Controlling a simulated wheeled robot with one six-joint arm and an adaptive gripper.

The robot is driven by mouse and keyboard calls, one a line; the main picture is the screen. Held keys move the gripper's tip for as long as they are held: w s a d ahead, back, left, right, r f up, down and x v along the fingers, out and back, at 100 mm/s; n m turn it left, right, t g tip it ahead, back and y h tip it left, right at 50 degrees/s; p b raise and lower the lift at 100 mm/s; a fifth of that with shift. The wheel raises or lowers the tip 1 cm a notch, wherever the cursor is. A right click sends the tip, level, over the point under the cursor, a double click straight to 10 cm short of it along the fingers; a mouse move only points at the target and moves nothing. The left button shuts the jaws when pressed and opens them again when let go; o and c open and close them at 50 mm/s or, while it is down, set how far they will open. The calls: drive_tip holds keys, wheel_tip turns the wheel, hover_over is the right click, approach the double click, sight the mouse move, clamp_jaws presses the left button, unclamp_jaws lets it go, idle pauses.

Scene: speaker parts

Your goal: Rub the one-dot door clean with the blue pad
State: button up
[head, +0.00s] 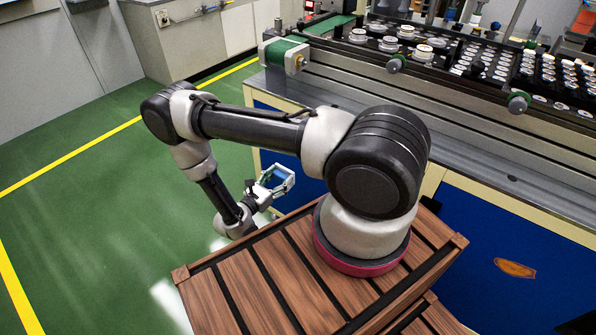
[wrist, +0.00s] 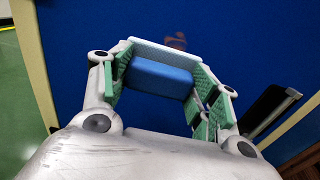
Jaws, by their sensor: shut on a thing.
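My gripper (head: 272,187) is shut on the blue pad (wrist: 160,77), which has a white backing along its far edge. The green-lined fingers (wrist: 160,85) grip the pad at both ends. The pad faces a blue door (wrist: 240,45) in the wrist view; I cannot tell whether it touches. A reddish-brown smudge (wrist: 177,41) shows on that door just beyond the pad, partly hidden by it. In the head view, a second blue door (head: 480,235) at the right carries an orange-brown smudge (head: 515,268). No dots are readable on either door.
A dark handle (wrist: 268,110) sits right of my gripper in the wrist view. Cream frame edges bound the door. Above the doors runs a grey bench (head: 490,165) with a conveyor and speaker parts. Green floor (head: 90,200) is open at the left.

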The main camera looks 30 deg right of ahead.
sight(284, 171)
drive_tip(key=w+d+r, duration=0.2)
drive_tip(key=d, duration=0.4)
drive_tip(key=shift+w+d, duration=0.2)
drive_tip(key=shift+d, duration=0.15)
drive_tip(key=shift+x, duration=1)
idle(0.5)
drive_tip(key=shift+s+d, duration=0.3)
drive_tip(key=shift+s, duration=0.65)
drive_tip(key=shift+s+d, duration=0.25)
drive_tip(key=shift+s, duration=0.7)
drive_tip(key=shift+d, duration=0.15)
drive_tip(key=shift+w+a, duration=0.25)
drive_tip(key=shift+w, duration=0.8)
drive_tip(key=shift+w+a, duration=0.3)
drive_tip(key=shift+w, duration=0.7)
drive_tip(key=shift+c, duration=1)
drive_tip(key=shift+v, duration=3)
